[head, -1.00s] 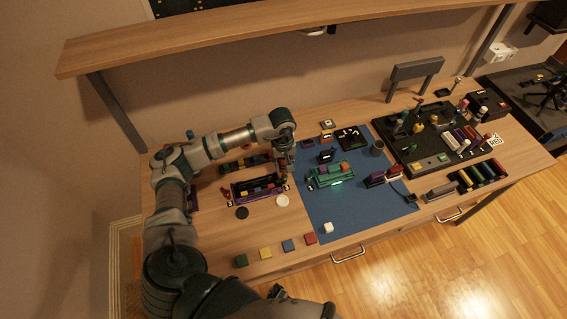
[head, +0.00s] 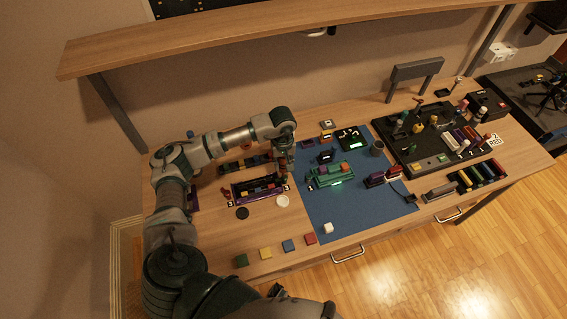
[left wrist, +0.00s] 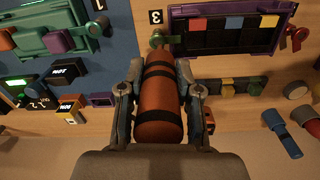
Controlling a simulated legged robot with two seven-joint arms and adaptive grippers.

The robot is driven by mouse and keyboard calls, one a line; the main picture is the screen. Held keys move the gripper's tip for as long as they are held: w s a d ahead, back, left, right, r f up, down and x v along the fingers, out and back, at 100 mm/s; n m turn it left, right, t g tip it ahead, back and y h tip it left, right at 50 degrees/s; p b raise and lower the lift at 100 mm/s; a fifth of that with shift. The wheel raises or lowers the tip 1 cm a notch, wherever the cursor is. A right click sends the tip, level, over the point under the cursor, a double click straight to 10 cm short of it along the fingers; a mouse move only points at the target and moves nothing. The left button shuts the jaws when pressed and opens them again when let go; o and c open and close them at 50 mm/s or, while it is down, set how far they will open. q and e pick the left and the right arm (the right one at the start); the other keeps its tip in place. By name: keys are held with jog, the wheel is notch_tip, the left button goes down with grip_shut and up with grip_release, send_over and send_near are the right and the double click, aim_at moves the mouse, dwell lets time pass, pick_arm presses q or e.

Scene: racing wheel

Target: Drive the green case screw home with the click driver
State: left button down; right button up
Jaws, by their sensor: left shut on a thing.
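My left gripper (left wrist: 155,92) is shut on an orange-brown cylinder with black bands, which looks like the click driver (left wrist: 160,105). In the head view my left gripper (head: 289,163) hangs between the purple tray and the blue mat. The driver's far end is near a small greenish round piece (left wrist: 157,38) beside the purple tray; I cannot tell whether they touch. The green case (head: 330,175) lies on the blue mat with coloured blocks in it, and shows at the upper left of the left wrist view (left wrist: 35,38). My right gripper is not in view.
The purple tray (head: 233,191) holds coloured blocks. A black device (head: 347,134) with a green light stands behind the green case. A dark board (head: 400,155) with several tools is at right. Several coloured squares line the front edge. The mat's front (head: 370,215) is mostly clear.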

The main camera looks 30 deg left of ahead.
pick_arm(q)
jog(key=shift+w+r+p, duration=0.1)
jog(key=shift+r+p, duration=0.9)
jog(key=shift+r, duration=1.55)
